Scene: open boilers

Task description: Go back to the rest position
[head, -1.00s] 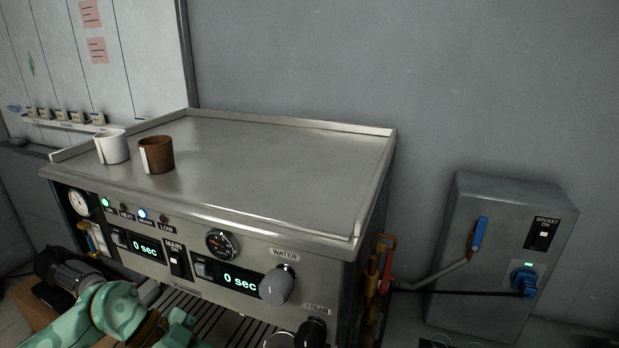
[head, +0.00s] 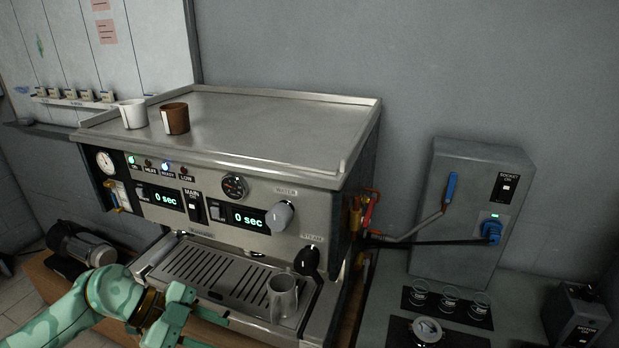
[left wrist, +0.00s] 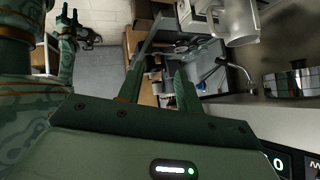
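My left gripper (head: 180,312) is at the lower left in the head view, in front of the espresso machine (head: 270,170) and left of the metal jug (head: 283,300) on its drip tray. In the left wrist view its two fingers (left wrist: 158,88) stand apart with nothing between them. A small green gripper, seemingly my right one (left wrist: 69,18), shows far off at the upper left of that view. Its two prongs look apart and empty. The head view does not show it.
A white cup (head: 132,114) and a brown cup (head: 175,118) stand on the machine's top. A grinder-like device (head: 80,245) is at the left. A grey socket box (head: 465,215) and a black mat with small glasses (head: 448,302) are at the right.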

